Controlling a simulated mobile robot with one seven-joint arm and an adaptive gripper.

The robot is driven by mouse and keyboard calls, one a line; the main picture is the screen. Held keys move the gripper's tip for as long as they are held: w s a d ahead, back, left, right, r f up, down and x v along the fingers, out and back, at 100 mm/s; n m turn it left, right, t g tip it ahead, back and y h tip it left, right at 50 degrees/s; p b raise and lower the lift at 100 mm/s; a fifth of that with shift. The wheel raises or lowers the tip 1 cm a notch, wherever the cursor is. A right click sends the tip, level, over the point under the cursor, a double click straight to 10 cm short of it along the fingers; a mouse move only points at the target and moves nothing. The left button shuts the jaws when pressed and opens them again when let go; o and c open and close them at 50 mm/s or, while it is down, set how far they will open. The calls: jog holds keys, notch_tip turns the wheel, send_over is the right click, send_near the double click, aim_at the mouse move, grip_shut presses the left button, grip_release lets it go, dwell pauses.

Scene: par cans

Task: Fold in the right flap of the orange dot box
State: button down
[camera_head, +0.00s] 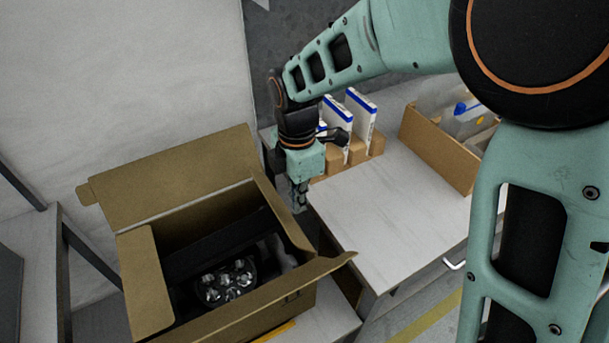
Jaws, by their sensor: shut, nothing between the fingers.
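An open brown cardboard box (137,250) stands at lower left; no orange dot is visible on it. Its right flap (283,214) shows as a narrow strip along the right side, seen nearly edge-on. Its far flap (170,178) stands raised, its left flap (147,283) is spread open, and its near flap (310,277) sticks out to the right. A black par can with clear lenses (228,283) lies inside. My gripper (300,205) is shut and empty, pointing down just right of the right flap. Whether it touches the flap is unclear.
A white-topped table (390,215) lies right of the box, mostly clear. It bears white-and-blue packets in a cardboard holder (358,150) and an open carton (437,150). A wall (120,70) rises behind the box. My arm crosses the upper right.

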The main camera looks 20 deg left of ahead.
notch_tip(320, 180, up, 10)
jog(key=w+d+p, duration=0.1)
jog(key=p, duration=0.7)
jog(key=shift+r, duration=0.25)
jog(key=shift+w, duration=0.1)
